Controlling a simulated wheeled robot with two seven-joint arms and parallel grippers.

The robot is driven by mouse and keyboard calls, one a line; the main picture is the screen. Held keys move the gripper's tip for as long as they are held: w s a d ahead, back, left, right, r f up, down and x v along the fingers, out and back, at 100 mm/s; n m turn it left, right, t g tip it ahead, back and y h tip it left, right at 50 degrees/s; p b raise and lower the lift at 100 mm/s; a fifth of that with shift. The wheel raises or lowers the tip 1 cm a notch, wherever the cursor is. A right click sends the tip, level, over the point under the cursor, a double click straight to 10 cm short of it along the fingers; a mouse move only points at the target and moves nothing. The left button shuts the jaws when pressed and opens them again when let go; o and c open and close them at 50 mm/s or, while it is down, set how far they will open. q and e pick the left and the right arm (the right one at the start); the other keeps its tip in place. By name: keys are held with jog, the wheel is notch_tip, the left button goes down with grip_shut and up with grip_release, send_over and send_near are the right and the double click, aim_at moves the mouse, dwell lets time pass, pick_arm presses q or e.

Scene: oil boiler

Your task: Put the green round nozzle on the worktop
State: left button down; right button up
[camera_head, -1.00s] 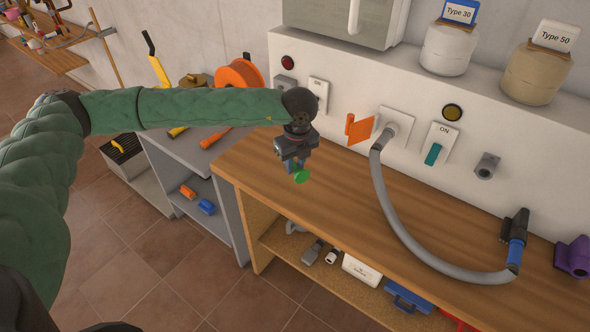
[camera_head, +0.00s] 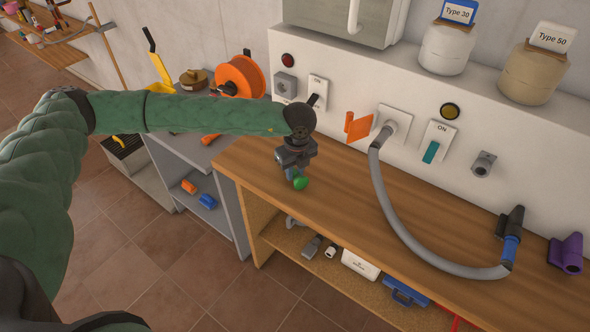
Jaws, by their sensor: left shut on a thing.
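The green round nozzle (camera_head: 300,183) is held in my left gripper (camera_head: 297,174), which points down over the left part of the wooden worktop (camera_head: 346,203). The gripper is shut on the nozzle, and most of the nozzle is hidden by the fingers. I cannot tell whether the nozzle touches the worktop or is just above it. My right gripper is not in view.
A purple nozzle (camera_head: 566,254) stands at the right. Bare wood lies right of the gripper.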

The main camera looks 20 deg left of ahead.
aim_at(297, 175)
pick_arm(q)
jog(key=shift+f, duration=0.1)
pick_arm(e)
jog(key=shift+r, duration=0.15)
pick_arm(q)
jog(key=c, duration=1.2)
grip_release()
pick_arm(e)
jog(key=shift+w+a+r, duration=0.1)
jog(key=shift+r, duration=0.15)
pick_arm(q)
jog(key=shift+r, duration=0.7)
jog(key=r+b, duration=0.1)
jog(key=r, duration=0.2)
jog(key=r+b, duration=0.1)
jog(key=r, duration=0.3)
jog(key=r+b, duration=0.1)
jog(key=r, duration=0.2)
jog(key=shift+s+d+r+b, duration=0.3)
jog(key=shift+d+r+b, duration=0.05)
jog(key=shift+r, duration=0.05)
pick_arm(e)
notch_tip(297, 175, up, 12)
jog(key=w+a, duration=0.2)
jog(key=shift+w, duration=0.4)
pick_arm(q)
jog(key=shift+s+f, duration=0.1)
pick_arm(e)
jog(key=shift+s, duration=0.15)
